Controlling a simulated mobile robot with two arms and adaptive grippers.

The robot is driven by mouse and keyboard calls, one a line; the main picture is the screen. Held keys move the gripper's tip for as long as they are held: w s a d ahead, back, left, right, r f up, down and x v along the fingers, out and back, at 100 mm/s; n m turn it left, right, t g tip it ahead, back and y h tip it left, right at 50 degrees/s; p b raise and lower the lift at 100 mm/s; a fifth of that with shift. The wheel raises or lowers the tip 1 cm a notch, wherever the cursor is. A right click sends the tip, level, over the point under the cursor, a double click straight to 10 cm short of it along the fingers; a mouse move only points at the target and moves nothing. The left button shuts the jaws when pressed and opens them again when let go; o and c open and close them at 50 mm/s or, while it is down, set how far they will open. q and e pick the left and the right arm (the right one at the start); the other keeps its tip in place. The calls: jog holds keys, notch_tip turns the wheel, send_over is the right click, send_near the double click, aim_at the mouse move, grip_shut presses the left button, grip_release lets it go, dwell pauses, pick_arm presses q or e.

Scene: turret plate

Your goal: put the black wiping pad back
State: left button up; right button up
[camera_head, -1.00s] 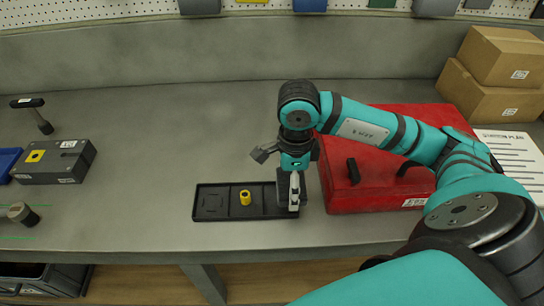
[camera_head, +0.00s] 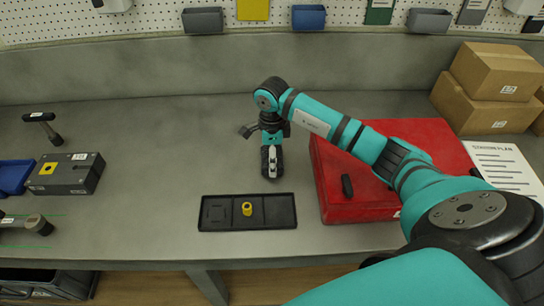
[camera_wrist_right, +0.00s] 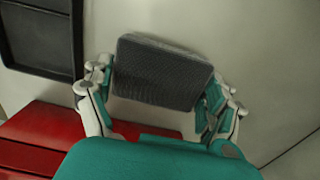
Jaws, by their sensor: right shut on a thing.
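My right gripper (camera_head: 271,163) is shut on the black wiping pad (camera_wrist_right: 160,72), a dark, ribbed block seen between its fingers in the right wrist view. In the head view the gripper points down behind the black tray (camera_head: 226,227), and the arm mostly hides the pad. I cannot tell exactly how high the pad is above the bench. The tray has compartments: the left one shows a square outline, the middle one holds a yellow ring-like piece (camera_head: 247,208), and the right one is empty. My left gripper is out of view.
A red toolbox (camera_head: 350,207) stands right of the tray, under my right arm. Cardboard boxes (camera_head: 490,85) and a printed sheet (camera_head: 503,165) are farther right. A dark grey block (camera_head: 72,181) with a yellow patch sits left.

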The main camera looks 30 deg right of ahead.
jog(key=shift+f+p, duration=0.3)
jog(key=shift+f, duration=0.55)
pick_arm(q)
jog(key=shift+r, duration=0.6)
pick_arm(e)
jog(key=shift+f, duration=0.15)
jog(key=shift+f, duration=0.15)
jog(key=o, duration=0.9)
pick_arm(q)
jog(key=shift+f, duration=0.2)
